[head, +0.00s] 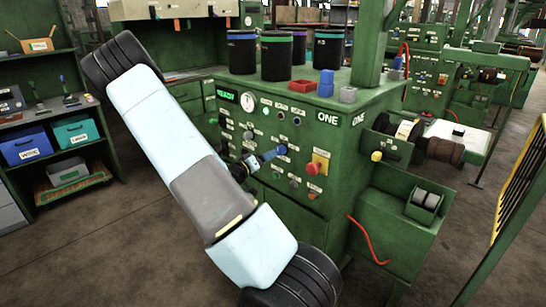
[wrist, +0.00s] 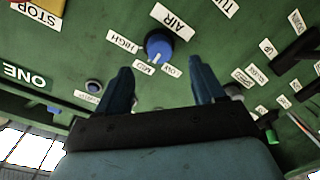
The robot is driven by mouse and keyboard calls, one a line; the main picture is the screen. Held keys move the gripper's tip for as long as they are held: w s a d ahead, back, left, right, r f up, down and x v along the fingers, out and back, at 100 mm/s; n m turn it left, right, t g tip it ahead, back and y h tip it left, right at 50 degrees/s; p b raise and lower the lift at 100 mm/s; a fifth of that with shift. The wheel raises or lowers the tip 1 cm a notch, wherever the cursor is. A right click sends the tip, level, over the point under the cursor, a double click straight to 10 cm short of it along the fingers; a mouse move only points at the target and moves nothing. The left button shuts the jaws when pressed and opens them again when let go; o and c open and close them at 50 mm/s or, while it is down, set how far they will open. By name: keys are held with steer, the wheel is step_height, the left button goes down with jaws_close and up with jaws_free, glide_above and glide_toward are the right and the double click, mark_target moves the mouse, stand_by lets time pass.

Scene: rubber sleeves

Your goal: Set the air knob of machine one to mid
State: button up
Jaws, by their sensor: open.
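The blue air knob (wrist: 159,46) is on the green panel of machine one (head: 345,165), under the AIR label, with HIGH, MID and LOW labels around it. A pale mark shows on the knob's lower edge in the wrist view, toward the MID and LOW labels; its exact setting is too small to tell. My gripper (wrist: 160,66) is open, with its two blue fingers either side of and short of the knob, apart from it. In the head view the air knob (head: 281,149) is just beyond my gripper (head: 272,156).
A red stop button (head: 313,168) on a yellow plate is right of the knob. Other small knobs and buttons surround it. A shelf (head: 60,130) with bins stands at left; the floor between is clear.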

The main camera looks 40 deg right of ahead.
steer(key=a, duration=0.6)
steer(key=shift+s+a+r, duration=0.15)
steer(key=shift+s+a, duration=0.15)
steer(key=shift+s, duration=0.15)
